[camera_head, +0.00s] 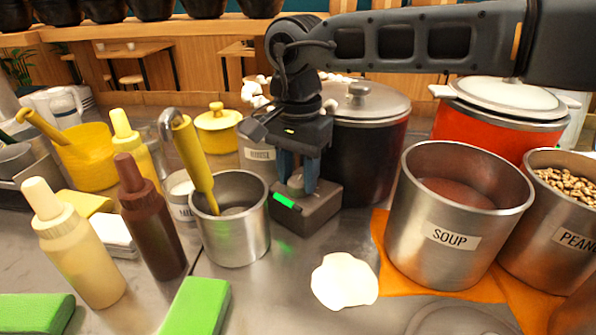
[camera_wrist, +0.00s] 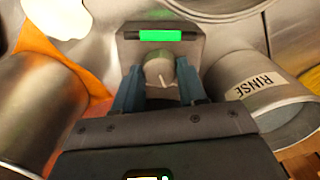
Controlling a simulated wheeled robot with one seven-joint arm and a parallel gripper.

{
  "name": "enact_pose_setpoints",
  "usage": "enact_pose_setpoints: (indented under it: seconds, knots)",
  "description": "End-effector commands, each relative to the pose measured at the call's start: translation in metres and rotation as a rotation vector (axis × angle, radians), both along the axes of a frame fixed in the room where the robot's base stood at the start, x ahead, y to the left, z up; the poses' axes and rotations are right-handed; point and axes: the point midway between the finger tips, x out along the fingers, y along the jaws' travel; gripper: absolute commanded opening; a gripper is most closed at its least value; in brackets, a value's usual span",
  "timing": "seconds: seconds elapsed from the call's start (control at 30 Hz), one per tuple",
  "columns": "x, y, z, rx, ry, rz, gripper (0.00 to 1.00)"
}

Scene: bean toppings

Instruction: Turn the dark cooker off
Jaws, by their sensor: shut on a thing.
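The dark cooker (camera_head: 362,155) stands at the back centre with a steel lid on. Its grey control box (camera_head: 318,208) sits in front of it, with a bar (camera_head: 284,201) glowing green. The green bar (camera_wrist: 160,36) is also lit in the wrist view. My gripper (camera_head: 297,186) points down over the box. In the wrist view my gripper (camera_wrist: 160,80) has its two blue-grey fingers on either side of the round grey knob (camera_wrist: 159,67), shut on it. A white line shows on the knob. In the head view the fingers mostly hide the knob.
A steel container with a yellow-handled ladle (camera_head: 233,240) stands just left of the box. The SOUP pot (camera_head: 445,255) stands close on the right, on an orange cloth (camera_head: 385,255). A red cooker (camera_head: 490,125) is behind. A white blob (camera_head: 344,281) lies in front.

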Motion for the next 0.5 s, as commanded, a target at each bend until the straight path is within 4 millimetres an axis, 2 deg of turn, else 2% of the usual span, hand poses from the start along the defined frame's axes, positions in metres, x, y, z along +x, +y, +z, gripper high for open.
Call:
enact_pose_setpoints:
  seconds: [0.5]
  knots:
    - [0.0003,0.0003,0.0010,0.001,-0.001,0.481,0.11]
